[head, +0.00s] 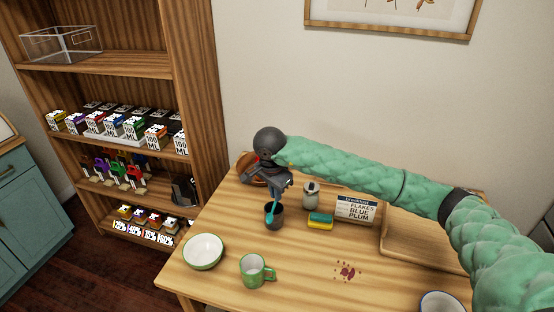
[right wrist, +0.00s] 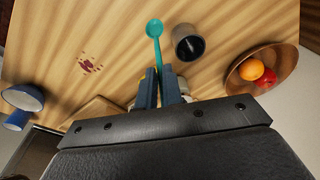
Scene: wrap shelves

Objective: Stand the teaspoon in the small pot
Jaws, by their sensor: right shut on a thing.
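My right gripper (head: 279,197) is shut on the teal teaspoon (head: 270,214), over the left part of the table. In the right wrist view the gripper (right wrist: 160,78) pinches the handle, and the spoon's bowl (right wrist: 154,29) points away from the fingers. The small pot (head: 276,222) is dark grey, upright and open at the top. In the head view the spoon overlaps it. In the right wrist view the pot (right wrist: 188,42) lies just right of the spoon, and its mouth shows no spoon inside. My left gripper is not in view.
A sponge (head: 320,222), a jar (head: 311,196) and a flakes box (head: 356,209) stand right of the pot. A white bowl (head: 203,251) and a green mug (head: 255,270) stand in front. A wooden fruit bowl (right wrist: 240,82) is near the pot. A red stain (head: 347,271) marks open tabletop.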

